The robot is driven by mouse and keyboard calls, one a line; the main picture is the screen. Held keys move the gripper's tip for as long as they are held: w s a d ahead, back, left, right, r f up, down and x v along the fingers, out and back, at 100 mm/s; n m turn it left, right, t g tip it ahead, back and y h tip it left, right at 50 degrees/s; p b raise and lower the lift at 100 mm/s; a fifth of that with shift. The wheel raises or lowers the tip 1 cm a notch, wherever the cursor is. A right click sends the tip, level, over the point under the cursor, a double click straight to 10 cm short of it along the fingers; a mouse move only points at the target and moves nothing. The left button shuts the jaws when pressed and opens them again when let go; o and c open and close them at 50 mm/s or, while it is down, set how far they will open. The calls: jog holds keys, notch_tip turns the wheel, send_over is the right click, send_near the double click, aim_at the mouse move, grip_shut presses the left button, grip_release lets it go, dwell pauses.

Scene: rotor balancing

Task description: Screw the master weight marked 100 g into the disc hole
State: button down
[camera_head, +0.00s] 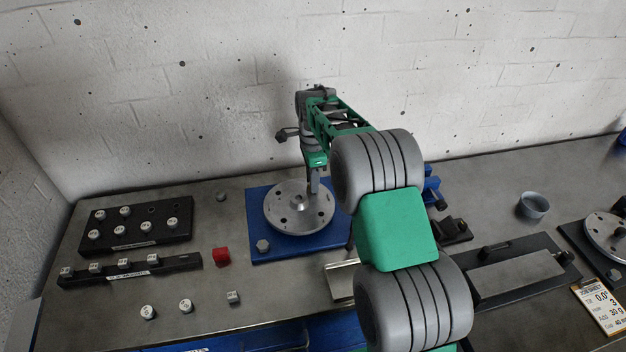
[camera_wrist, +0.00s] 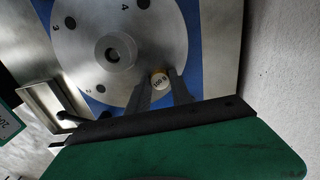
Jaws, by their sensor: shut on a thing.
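The silver disc (camera_head: 290,222) lies on a blue base plate (camera_head: 340,238) with holes around its rim. In the wrist view the disc (camera_wrist: 85,50) shows a raised centre hub and several holes, some with numbers 2, 3 and 4 beside them. My gripper (camera_wrist: 160,82) is over the rim of the disc, shut on a small pale weight (camera_wrist: 159,80) with a marking that looks like 100 g. It also shows in the head view (camera_head: 314,190). The weight is upright over the rim; whether it sits in a hole is hidden.
A black block with several weights (camera_head: 150,236) and a black rack (camera_head: 170,264) stand at the left. A wall stands close behind.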

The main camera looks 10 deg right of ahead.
jog(key=c, duration=1.6)
grip_release()
jog(key=shift+s+f+m, duration=0.1)
jog(key=shift+f+m, duration=0.1)
jog(key=shift+m, duration=0.5)
jog(key=o, duration=0.5)
jog(key=shift+o, duration=0.2)
jog(key=shift+r, duration=0.1)
jog(key=shift+c, duration=0.9)
jog(key=shift+r+p, duration=1.95)
jog(key=shift+r, duration=1.15)
